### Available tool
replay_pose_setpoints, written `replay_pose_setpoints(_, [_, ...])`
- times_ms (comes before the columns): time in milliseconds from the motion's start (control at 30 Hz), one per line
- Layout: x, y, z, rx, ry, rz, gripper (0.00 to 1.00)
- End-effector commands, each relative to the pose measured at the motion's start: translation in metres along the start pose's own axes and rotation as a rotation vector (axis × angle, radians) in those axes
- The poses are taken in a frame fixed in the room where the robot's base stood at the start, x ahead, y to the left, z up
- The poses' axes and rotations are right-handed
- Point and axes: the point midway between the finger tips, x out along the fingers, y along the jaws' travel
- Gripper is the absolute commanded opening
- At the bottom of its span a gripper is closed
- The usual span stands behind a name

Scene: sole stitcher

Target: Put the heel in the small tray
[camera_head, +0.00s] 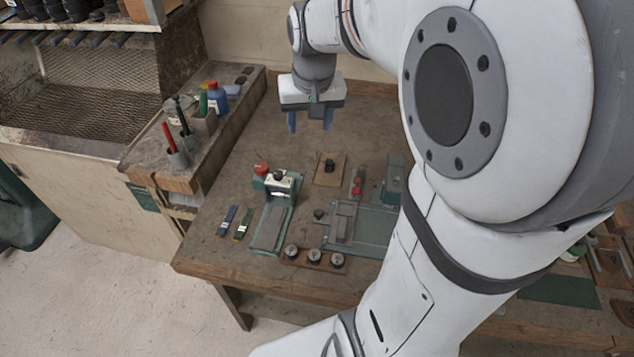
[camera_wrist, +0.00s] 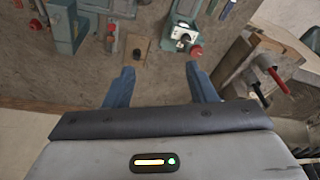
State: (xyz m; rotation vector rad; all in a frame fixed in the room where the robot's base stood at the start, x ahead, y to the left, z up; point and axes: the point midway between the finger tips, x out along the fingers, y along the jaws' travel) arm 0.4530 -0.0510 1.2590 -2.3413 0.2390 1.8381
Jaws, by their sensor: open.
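My gripper (camera_head: 310,122) hangs above the back of the workbench, its two blue fingers apart and nothing between them. In the wrist view the open fingers (camera_wrist: 160,70) reach over bare bench top. A small dark block (camera_head: 329,166), perhaps the heel, sits on a flat tan square (camera_head: 322,181), perhaps the small tray. The block (camera_wrist: 136,53) and the tan square (camera_wrist: 145,42) also show in the wrist view, ahead of the fingers and apart from them. I cannot tell for sure which piece is the heel or which is the small tray.
A green press with a red knob (camera_head: 261,169) stands left of the tan square. A strip with three round black knobs (camera_head: 314,256) lies at the front. Blue and green bars (camera_head: 227,220) lie at left. A raised shelf (camera_head: 178,180) holds bottles and tools. Bench behind the square is clear.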

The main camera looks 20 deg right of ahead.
Motion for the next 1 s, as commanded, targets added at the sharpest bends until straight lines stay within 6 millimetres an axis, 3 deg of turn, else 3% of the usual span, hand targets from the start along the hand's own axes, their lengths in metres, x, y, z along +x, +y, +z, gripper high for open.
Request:
replay_pose_setpoints(33, [-0.012,-0.004,0.02,-0.027,0.022,-0.006,0.51])
replay_pose_setpoints(200, [-0.035,-0.009,0.084,-0.111,0.076,-0.023,0.51])
replay_pose_setpoints(400, [-0.041,-0.01,0.141,-0.187,0.125,-0.038,0.51])
replay_pose_setpoints(600, [-0.04,-0.015,0.164,-0.217,0.143,-0.043,0.51])
replay_pose_setpoints(867, [-0.04,-0.014,0.165,-0.218,0.143,-0.043,0.51])
replay_pose_setpoints(1000, [-0.019,-0.014,0.169,-0.222,0.128,-0.042,0.51])
